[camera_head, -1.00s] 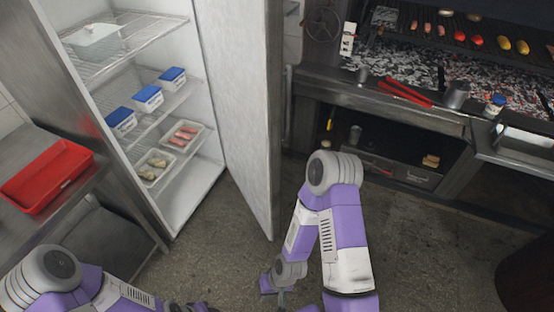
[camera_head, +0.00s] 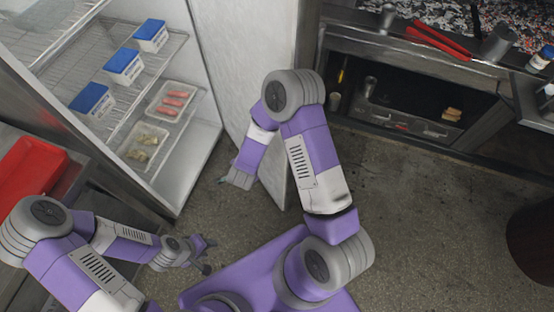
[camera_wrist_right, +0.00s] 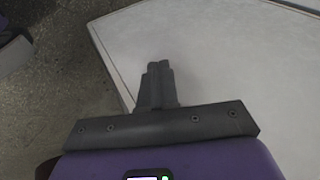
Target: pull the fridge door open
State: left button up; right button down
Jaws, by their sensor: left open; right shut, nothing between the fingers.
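The fridge door (camera_head: 240,50) stands wide open, its pale inner panel facing the fridge interior (camera_head: 187,70). No handle shows. My right arm reaches across the door's free edge, and its gripper (camera_head: 222,181) is low on the inner side of the door. In the right wrist view the shut, empty fingers (camera_wrist_right: 158,68) overlap the lower corner of the pale door panel (camera_wrist_right: 230,60); I cannot tell whether they touch it. My left gripper (camera_head: 210,256) is open and empty, low in front of the fridge, apart from the door.
Blue-lidded boxes (camera_head: 123,66) and food trays (camera_head: 170,102) sit on the fridge shelves. A red tray (camera_head: 28,178) is on the left counter. The grill counter (camera_head: 420,60) stands right of the door.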

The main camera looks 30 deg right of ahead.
jog(key=s+r+m+g+h+b, duration=0.45)
jog(key=r+m+h, duration=0.25)
jog(key=m, duration=1.1)
jog(key=b, duration=0.2)
send_near(285, 158)
notch_tip(285, 158, down, 3)
jog(key=d, duration=0.2)
jog(key=d+g+b, duration=0.1)
jog(key=shift+w+d+f, duration=0.2)
jog(key=shift+w+f, duration=0.15)
jog(key=shift+w, duration=0.05)
jog(key=shift+d, duration=0.5)
jog(key=shift+r, duration=0.1)
